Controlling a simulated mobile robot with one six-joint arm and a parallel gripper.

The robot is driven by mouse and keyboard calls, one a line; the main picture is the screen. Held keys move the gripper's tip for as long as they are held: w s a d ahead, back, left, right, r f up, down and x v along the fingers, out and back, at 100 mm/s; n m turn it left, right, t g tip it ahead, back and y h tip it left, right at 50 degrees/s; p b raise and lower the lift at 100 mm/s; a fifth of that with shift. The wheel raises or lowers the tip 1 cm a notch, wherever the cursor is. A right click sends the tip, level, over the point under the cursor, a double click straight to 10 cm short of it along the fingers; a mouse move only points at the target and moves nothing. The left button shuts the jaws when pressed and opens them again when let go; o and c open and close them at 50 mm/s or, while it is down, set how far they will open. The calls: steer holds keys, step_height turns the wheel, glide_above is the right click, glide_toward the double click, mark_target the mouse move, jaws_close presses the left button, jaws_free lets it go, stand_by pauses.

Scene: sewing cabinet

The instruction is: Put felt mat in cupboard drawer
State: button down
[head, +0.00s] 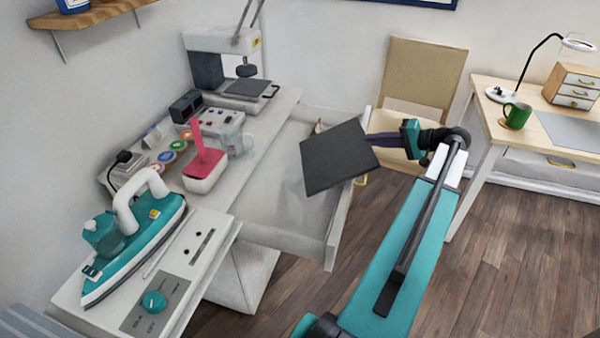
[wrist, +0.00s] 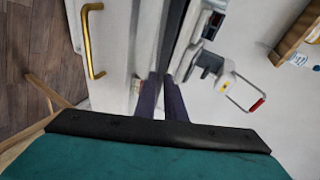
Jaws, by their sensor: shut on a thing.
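The felt mat (head: 335,157) is a flat dark grey square, tilted in the air above the open cupboard drawer in the head view. My gripper (head: 374,142) is shut on the mat's right edge. The white cupboard drawer (head: 338,225) is pulled out from the cabinet, and its pale inside shows below and left of the mat; the mat hides part of it. A brass handle (wrist: 90,40) shows there at left.
A chair (head: 420,85) stands behind the drawer. A desk (head: 495,110) with a lamp and green mug is at right.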

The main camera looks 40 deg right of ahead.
mark_target(345, 142)
steer(key=x, duration=0.7)
steer(key=f+p+x, duration=0.1)
steer(key=x, duration=0.3)
steer(key=shift+d, duration=0.1)
steer(key=shift+w+f, duration=0.2)
steer(key=shift+w, duration=0.15)
steer(key=x, duration=0.3)
steer(key=shift+s+f, duration=0.15)
steer(key=shift+f, duration=0.15)
steer(key=shift+w+f, duration=0.3)
steer(key=shift+f, duration=0.15)
